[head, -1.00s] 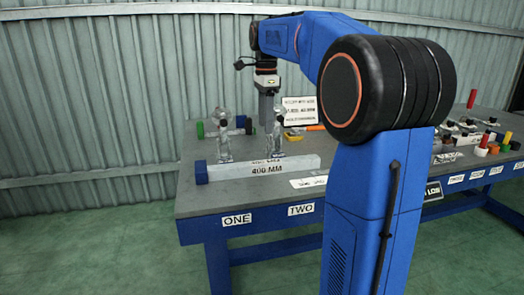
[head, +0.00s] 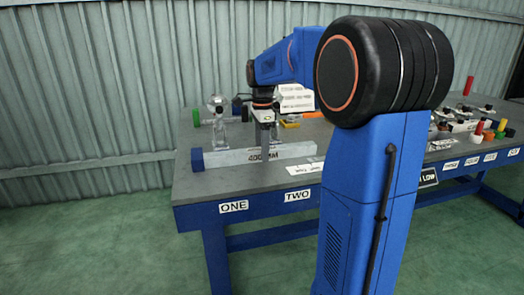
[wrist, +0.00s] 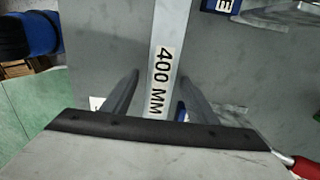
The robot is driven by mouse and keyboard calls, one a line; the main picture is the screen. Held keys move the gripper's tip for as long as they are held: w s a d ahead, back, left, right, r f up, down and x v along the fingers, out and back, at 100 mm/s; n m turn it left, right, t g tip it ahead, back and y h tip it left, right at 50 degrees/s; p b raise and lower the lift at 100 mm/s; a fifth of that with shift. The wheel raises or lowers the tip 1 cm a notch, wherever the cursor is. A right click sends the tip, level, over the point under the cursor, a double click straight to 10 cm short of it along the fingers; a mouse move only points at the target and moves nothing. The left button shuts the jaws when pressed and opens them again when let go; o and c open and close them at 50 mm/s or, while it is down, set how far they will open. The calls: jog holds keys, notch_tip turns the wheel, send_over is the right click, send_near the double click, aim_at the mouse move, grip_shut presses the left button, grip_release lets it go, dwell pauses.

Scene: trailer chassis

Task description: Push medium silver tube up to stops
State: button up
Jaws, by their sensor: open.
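The medium silver tube (head: 225,157), labelled "400 MM", lies flat along the front of the grey table (head: 240,183). A dark blue block or cap (head: 197,160) is at its left end; whether it is part of the tube is unclear. My gripper (head: 265,155) points down at the tube's middle, over the label. In the wrist view my open gripper (wrist: 158,76) has one finger on each side of the tube (wrist: 164,75), with gaps visible. Finger height relative to the tube is hard to tell. I cannot clearly make out the stops.
A clear clamp-like fixture (head: 218,108) stands behind the tube's left part; another is partly hidden behind my gripper. A white sign (head: 296,97) stands at the back. A flat label (head: 305,170) lies near the tube's right end. Small parts (head: 470,125) crowd the table's right side.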

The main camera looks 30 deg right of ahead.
jog(key=shift+f, duration=0.4)
grip_shut()
jog(key=shift+w, duration=0.45)
dwell(0.7)
grip_release()
jog(key=shift+r, duration=0.1)
